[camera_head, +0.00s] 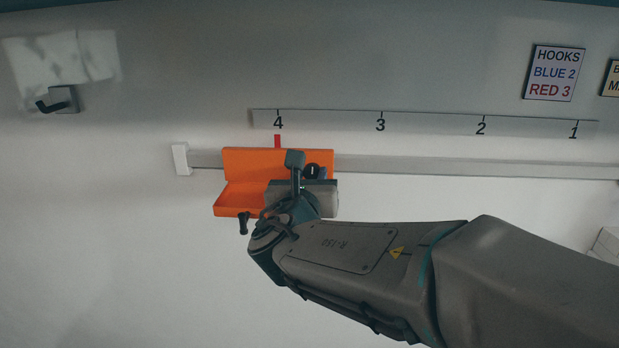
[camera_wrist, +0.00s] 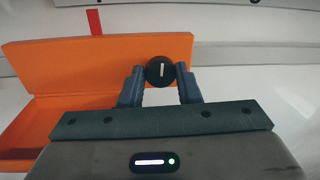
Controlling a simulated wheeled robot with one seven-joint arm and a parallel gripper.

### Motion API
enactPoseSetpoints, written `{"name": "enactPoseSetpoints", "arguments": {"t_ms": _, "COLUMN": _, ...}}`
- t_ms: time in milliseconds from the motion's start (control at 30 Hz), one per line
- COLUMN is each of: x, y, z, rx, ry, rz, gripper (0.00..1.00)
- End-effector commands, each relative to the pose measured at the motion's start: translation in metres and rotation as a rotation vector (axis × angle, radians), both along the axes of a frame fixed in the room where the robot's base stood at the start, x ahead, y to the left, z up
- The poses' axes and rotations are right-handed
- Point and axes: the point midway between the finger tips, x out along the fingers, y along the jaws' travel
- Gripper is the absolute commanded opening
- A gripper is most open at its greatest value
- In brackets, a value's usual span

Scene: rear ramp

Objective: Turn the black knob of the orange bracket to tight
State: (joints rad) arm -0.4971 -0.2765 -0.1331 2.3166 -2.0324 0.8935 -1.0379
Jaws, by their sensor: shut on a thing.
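The orange bracket (camera_head: 240,165) sits on the rail, with its red pointer (camera_head: 278,141) below the mark 4. In the wrist view the bracket (camera_wrist: 75,65) fills the left and middle. Its black knob (camera_wrist: 160,71) has a white line that stands about upright. My gripper (camera_wrist: 161,80) is shut on the knob, with one finger on each side of it. In the head view the knob (camera_head: 312,171) shows just beside my wrist, and my gripper (camera_head: 318,178) is partly hidden. No mark for tight or loose can be read.
The pale rail (camera_head: 450,168) runs along the wall to the right. Above it is a scale strip (camera_head: 430,122) numbered 4 to 1. A sign about hooks (camera_head: 554,73) hangs at upper right. A small dark hook (camera_head: 58,101) is at far left. The wall below the rail at left is clear.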

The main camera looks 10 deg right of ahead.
Motion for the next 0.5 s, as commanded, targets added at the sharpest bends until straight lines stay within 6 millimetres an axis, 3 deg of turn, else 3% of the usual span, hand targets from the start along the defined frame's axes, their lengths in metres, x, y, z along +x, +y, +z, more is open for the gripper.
{"name": "enactPoseSetpoints", "arguments": {"t_ms": 500, "x": -0.0004, "y": -0.0011, "z": -0.0053, "rx": 0.302, "ry": -0.102, "rz": -0.001, "gripper": 0.08}}
